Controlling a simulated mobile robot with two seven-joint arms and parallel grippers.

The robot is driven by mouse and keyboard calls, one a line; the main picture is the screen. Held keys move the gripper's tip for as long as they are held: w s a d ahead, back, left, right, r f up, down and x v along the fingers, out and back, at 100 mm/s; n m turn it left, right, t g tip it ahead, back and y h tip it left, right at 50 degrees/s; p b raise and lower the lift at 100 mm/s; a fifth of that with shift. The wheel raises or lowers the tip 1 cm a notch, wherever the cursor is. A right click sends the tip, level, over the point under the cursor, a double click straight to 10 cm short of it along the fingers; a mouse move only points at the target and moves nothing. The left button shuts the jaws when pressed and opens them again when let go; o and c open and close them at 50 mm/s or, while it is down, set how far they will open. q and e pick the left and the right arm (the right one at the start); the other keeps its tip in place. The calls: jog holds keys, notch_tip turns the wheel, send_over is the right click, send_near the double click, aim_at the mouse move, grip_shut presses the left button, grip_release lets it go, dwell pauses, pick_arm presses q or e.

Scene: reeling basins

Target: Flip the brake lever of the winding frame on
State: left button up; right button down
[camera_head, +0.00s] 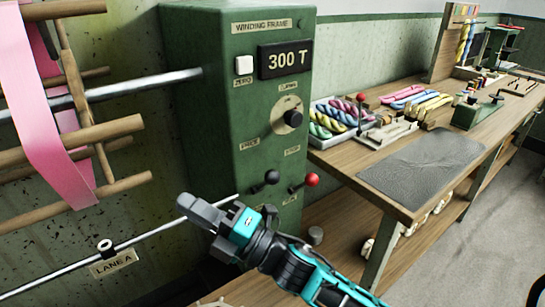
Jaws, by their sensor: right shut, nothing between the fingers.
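The green winding frame box (222,110) stands left of centre, with its counter (285,60) reading 300 T. Low on its front are a lever with a black knob (271,177) and, right of it, a lever with a red knob (312,180). The small labels by them are too small to read surely, so I cannot tell which is the brake lever. My right gripper (187,203) is shut and empty, pointing left in front of the box's lower part. It appears left of and below the black knob, apart from both levers. My left gripper is out of view.
A wooden reel with a pink band (42,110) and a metal rod marked LANE A (112,262) lie at left. A workbench at right carries a tray of coloured skeins (335,128) and a grey mat (424,168).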

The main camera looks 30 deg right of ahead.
jog(key=s+a+r+n+g+y, duration=0.3)
jog(key=r+n+g, duration=0.35)
jog(key=n, duration=0.75)
jog(key=s+a+r+n+g+y, duration=0.2)
jog(key=a+r+n+g, duration=0.15)
jog(key=n+g, duration=0.85)
jog(key=w+d+r+n+t+h, duration=0.2)
jog(key=w+d+n+t+h, duration=0.1)
jog(key=d+n+h, duration=0.7)
jog(key=w+d+r+n+t+h, duration=0.3)
jog(key=w+d+n+h, duration=0.1)
jog(key=d+n+h, duration=0.6)
jog(key=d+n, duration=0.1)
jog(key=d, duration=0.2)
jog(key=shift+w+r, duration=0.1)
